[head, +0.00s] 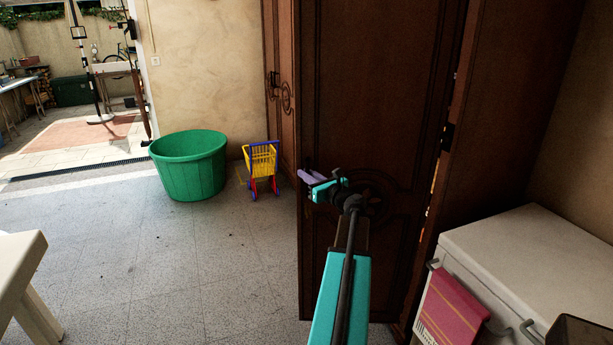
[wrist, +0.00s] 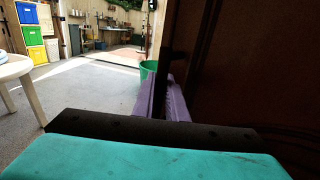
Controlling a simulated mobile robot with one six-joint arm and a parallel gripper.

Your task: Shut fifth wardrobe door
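A dark brown carved wardrobe door (head: 375,90) stands ajar in the head view, with a black hinge on its right side and a lit gap beyond. My gripper (head: 308,177), with purple fingers and a teal body, is at the door's left edge. In the wrist view the door (wrist: 245,75) fills the right side. There the purple fingers (wrist: 163,100) are a little apart, with a dark upright piece between them, perhaps the door's edge or handle. Whether they press on it cannot be told.
A green tub (head: 188,165) and a yellow toy cart (head: 262,160) stand on the floor to the left. A white chest (head: 535,245) with a red towel (head: 457,305) stands at the right. A white table (head: 18,265) is at the lower left. The grey floor between is clear.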

